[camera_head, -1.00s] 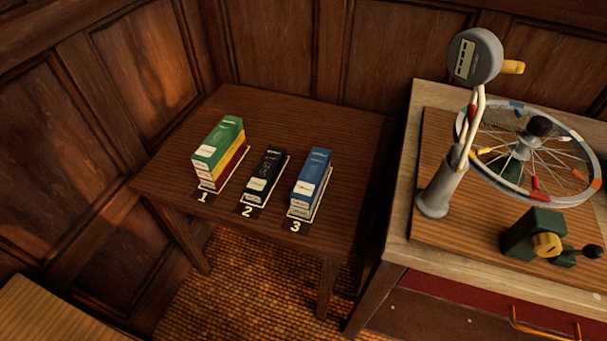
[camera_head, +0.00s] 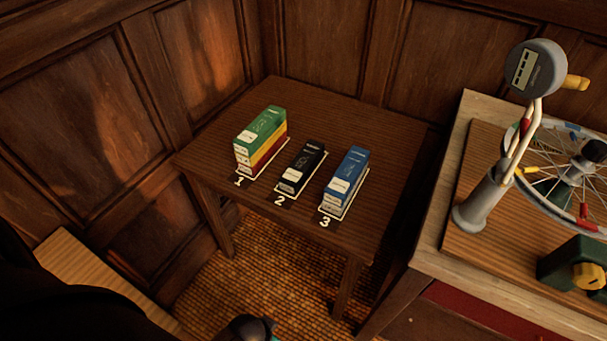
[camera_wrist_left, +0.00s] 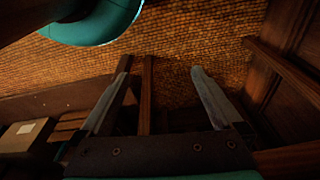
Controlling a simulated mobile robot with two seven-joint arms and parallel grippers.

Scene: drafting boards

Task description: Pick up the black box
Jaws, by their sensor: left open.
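The black box (camera_head: 303,166) lies on the dark wooden table (camera_head: 345,115) in the head view, on the spot marked 2. It sits between a stack of green, yellow and red boxes (camera_head: 262,138) at mark 1 and a blue box on a white one (camera_head: 346,178) at mark 3. My left gripper (camera_wrist_left: 160,75) shows in the left wrist view, with its two fingers apart and nothing between them. It is away from the black box, which is not in the wrist view. My right gripper is not in view.
A workbench (camera_head: 455,215) stands right of the table, with a grey stand (camera_head: 483,200), a spoked wheel (camera_head: 565,175) and a green clamp (camera_head: 575,265). Panelled walls close in the table's back and left. A lighter wooden surface (camera_head: 95,270) is at lower left.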

